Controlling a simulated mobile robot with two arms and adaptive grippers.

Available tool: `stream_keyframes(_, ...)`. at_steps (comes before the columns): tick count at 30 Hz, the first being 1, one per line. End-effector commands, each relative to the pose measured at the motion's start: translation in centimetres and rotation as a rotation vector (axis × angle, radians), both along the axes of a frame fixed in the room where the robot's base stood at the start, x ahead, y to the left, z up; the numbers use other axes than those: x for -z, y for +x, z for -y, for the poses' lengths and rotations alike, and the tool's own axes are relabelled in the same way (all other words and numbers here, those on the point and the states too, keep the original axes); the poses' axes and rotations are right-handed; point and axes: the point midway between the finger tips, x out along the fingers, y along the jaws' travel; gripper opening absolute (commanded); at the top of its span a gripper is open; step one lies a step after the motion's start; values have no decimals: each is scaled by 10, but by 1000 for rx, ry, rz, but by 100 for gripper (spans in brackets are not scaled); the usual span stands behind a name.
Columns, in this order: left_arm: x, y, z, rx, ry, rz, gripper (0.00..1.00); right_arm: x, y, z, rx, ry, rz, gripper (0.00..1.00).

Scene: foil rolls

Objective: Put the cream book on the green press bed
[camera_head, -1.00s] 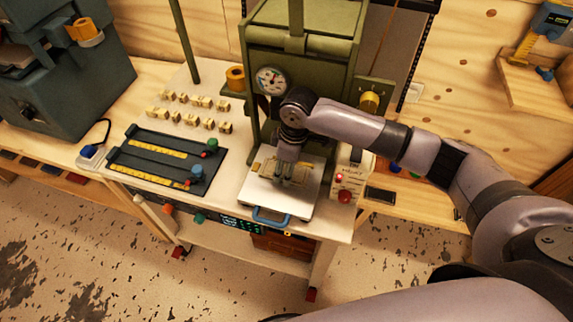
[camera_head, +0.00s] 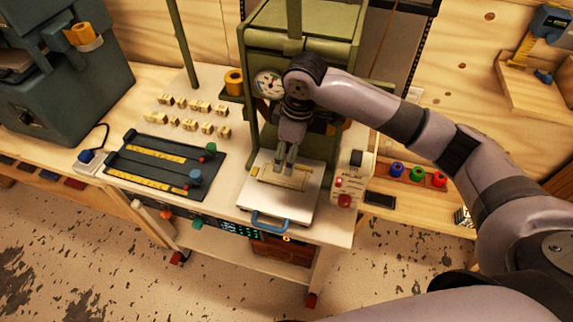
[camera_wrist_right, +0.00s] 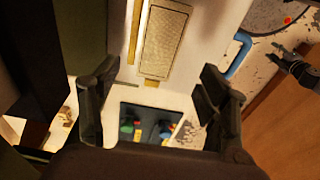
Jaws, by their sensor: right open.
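The green press (camera_head: 300,55) stands at the back of the bench, with a pale flat bed plate (camera_head: 280,212) at its foot. The cream book (camera_wrist_right: 165,40) lies flat on the pale bed surface in the right wrist view; in the head view it is small and partly covered by my gripper. My right gripper (camera_head: 284,170) is above the bed and the book, fingers pointing down. In the right wrist view its two fingers (camera_wrist_right: 158,78) are spread apart with nothing between them, and the book lies beyond the tips.
A dark tray with yellow strips (camera_head: 160,163) and rows of small cream blocks (camera_head: 190,116) lie left of the press. A blue handle (camera_head: 270,220) sits at the bed's front edge. A pale control box (camera_head: 350,178) stands to its right.

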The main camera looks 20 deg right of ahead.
Motion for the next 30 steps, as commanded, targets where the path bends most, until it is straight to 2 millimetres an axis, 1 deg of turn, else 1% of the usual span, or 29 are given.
stream_keyframes(1,2,0,0,0,0,0,40,-11,0,1,-2,1,4,70)
stream_keyframes(3,3,0,0,0,0,0,40,-23,-1,2,-1,0,3,70)
stream_keyframes(6,4,0,0,0,0,0,40,-36,-2,3,0,0,2,70)
stream_keyframes(9,4,0,0,0,0,0,40,-44,-3,4,0,1,1,70)
stream_keyframes(14,4,0,0,0,0,0,40,-48,-3,5,0,0,0,70)
stream_keyframes(30,4,2,0,0,1,2,40,-47,-4,5,-1,0,-1,70)
